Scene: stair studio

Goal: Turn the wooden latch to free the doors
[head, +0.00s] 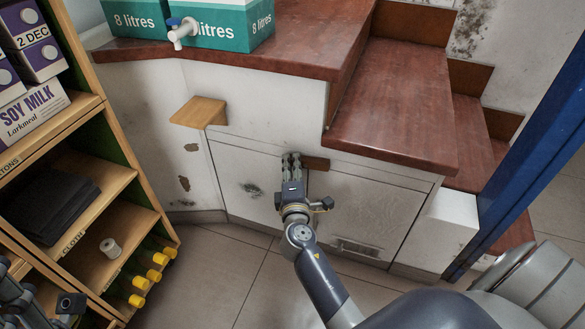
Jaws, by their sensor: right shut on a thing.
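The wooden latch (316,163) is a small brown bar at the top of the gap between two white cupboard doors under the stairs. It lies roughly level, and its left part is hidden behind my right gripper. My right gripper (291,158) is shut on the latch. The left door (246,183) and the right door (368,212) both look closed. Part of my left gripper (68,302) shows at the bottom left corner, far from the latch, and its fingers cannot be made out clearly.
A wooden bracket (199,112) juts out above the left door. A wooden shelf unit (121,177) with cartons, black cloth and yellow-ended items stands at left. Green boxes (232,24) sit on the brown top. A blue post (530,140) rises at right. The tiled floor before the doors is clear.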

